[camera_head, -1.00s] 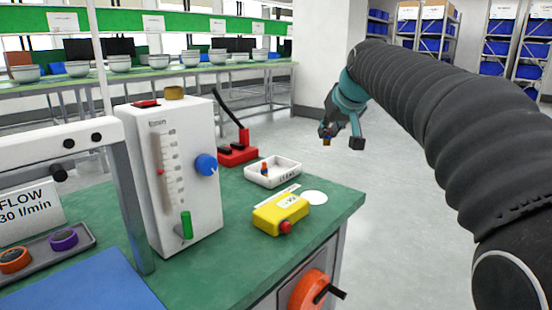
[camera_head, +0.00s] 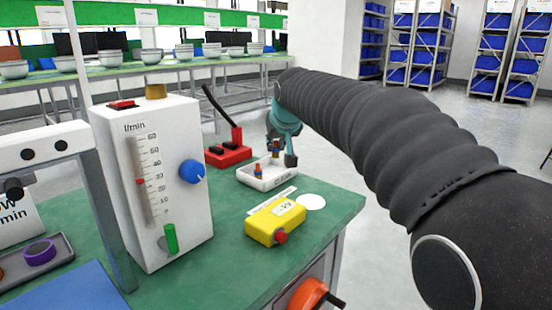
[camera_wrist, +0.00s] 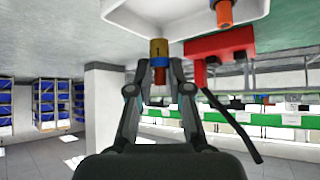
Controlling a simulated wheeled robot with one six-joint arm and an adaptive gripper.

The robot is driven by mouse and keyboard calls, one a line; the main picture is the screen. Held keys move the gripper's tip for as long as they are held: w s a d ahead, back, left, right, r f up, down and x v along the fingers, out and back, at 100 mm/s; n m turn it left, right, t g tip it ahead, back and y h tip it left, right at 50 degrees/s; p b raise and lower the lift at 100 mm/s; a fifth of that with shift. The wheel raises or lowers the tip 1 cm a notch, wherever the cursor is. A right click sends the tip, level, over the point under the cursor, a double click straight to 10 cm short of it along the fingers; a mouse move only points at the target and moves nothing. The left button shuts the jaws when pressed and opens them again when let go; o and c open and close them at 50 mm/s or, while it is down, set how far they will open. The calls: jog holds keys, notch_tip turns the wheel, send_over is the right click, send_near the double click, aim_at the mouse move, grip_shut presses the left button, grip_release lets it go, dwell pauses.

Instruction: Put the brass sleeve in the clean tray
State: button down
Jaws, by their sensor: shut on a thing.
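The white tray (camera_head: 268,184) sits on the green bench top; it also shows at the top of the wrist view (camera_wrist: 185,30). My gripper (camera_head: 282,156) is over the tray's back right part. In the wrist view my gripper (camera_wrist: 158,84) is shut on the brass sleeve (camera_wrist: 158,48), which has a blue band and an orange-red part between the fingers. In the head view the held sleeve (camera_head: 276,147) is small and partly hidden. Its gap to the tray floor cannot be told. An orange piece (camera_head: 258,169) stands inside the tray, apart from the held sleeve.
A red block with a black lever (camera_head: 229,152) stands behind the tray. A yellow box with a red button (camera_head: 274,220) and a white disc (camera_head: 311,202) lie in front. The white flow meter (camera_head: 150,185) stands to the left.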

jog(key=shift+f, duration=2.05)
jog(key=shift+f+b, duration=0.15)
jog(key=shift+b, duration=0.2)
jog(key=c, duration=1.1)
grip_release()
